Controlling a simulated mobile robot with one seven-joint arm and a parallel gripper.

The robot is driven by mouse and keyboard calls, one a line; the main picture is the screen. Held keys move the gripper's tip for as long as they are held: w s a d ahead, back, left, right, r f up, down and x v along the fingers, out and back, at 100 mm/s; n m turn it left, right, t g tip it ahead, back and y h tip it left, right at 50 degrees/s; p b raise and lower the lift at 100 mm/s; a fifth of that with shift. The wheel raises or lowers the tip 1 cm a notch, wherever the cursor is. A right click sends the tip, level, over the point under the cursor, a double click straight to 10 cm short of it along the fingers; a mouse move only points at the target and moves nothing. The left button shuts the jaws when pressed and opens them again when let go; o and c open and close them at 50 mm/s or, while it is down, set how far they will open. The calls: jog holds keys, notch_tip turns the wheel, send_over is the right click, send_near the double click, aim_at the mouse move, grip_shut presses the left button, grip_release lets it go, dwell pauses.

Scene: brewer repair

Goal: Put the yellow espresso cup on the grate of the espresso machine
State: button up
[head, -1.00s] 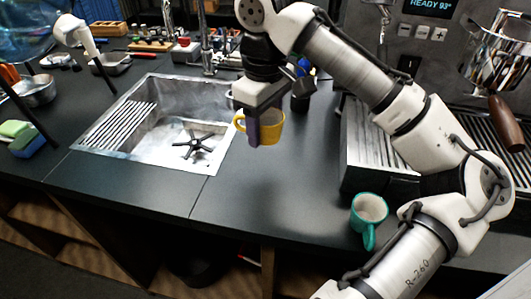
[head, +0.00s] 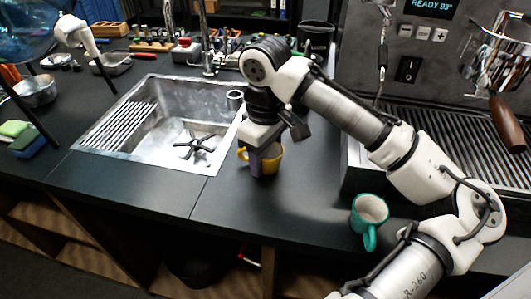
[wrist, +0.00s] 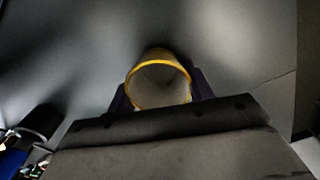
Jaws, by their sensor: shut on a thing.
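The yellow espresso cup (head: 273,162) is between the fingers of my gripper (head: 258,163), right of the sink and low over the dark counter. I cannot tell whether its base touches the counter. In the wrist view the cup's round rim (wrist: 160,105) faces the camera, with a dark finger of my gripper (wrist: 160,95) on each side. The gripper is shut on the cup. The espresso machine (head: 440,65) stands at the right, with its slatted metal grate (head: 490,145) in front, partly hidden by my arm.
A teal mug (head: 369,209) stands on the counter in front of the machine. A sink (head: 135,158) lies to the left. A black container (head: 316,38) stands behind my arm. A wooden-handled portafilter (head: 507,124) hangs over the grate. The counter between cup and teal mug is clear.

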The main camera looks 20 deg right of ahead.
jog(key=o, duration=1)
jog(key=shift+r, duration=0.1)
